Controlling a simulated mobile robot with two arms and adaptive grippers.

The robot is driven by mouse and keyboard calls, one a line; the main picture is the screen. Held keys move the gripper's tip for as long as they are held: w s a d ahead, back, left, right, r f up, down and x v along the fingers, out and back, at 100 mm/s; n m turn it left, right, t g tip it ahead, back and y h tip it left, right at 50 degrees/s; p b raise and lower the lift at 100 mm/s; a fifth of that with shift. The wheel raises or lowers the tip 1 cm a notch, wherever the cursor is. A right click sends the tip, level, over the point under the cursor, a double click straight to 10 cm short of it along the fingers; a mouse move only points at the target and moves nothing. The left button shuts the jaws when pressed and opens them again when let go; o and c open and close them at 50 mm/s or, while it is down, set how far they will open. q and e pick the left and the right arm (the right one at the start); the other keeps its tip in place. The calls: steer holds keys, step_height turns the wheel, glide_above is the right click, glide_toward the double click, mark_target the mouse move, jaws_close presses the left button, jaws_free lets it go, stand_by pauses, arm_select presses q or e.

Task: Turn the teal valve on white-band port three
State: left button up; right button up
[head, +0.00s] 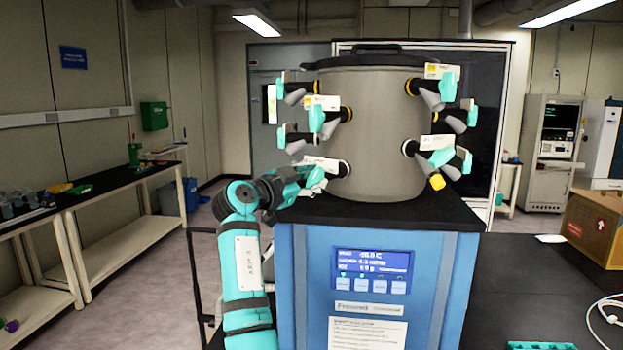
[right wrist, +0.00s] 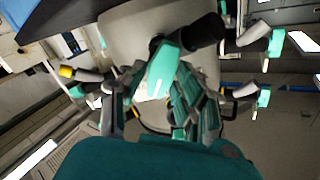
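The grey drum (head: 375,130) of the freeze dryer carries several ports with grey stems and teal valves. My right gripper (head: 300,180) is at this valve, left of the drum. In the right wrist view, the teal valve (right wrist: 163,66) and its white tag (right wrist: 150,88) lie between the spread fingers of my right gripper (right wrist: 155,100). Firm contact cannot be made out. The port label is not readable. My left gripper is out of view.
Yellow-band ports sit above, including one at upper left (head: 347,114). The blue dryer body (head: 300,270) stands below. A cardboard box (head: 595,225) is on the dark bench at right.

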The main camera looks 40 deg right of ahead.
jaws_close()
steer(key=shift+f+m+b, duration=0.15)
steer(key=shift+m+b, duration=0.15)
steer(key=shift+b, duration=0.35)
steer(key=m+b, duration=0.3)
steer(key=b, duration=0.2)
steer(key=shift+f, duration=0.1)
steer(key=shift+m+b, duration=0.9)
steer(key=shift+m, duration=0.1)
steer(key=shift+o, duration=1.5)
jaws_free()
steer(key=shift+s+r, duration=0.1)
steer(key=shift+r, duration=0.1)
steer(key=s+a, duration=0.1)
steer(key=a, duration=1)
steer(key=shift+s+a, duration=0.4)
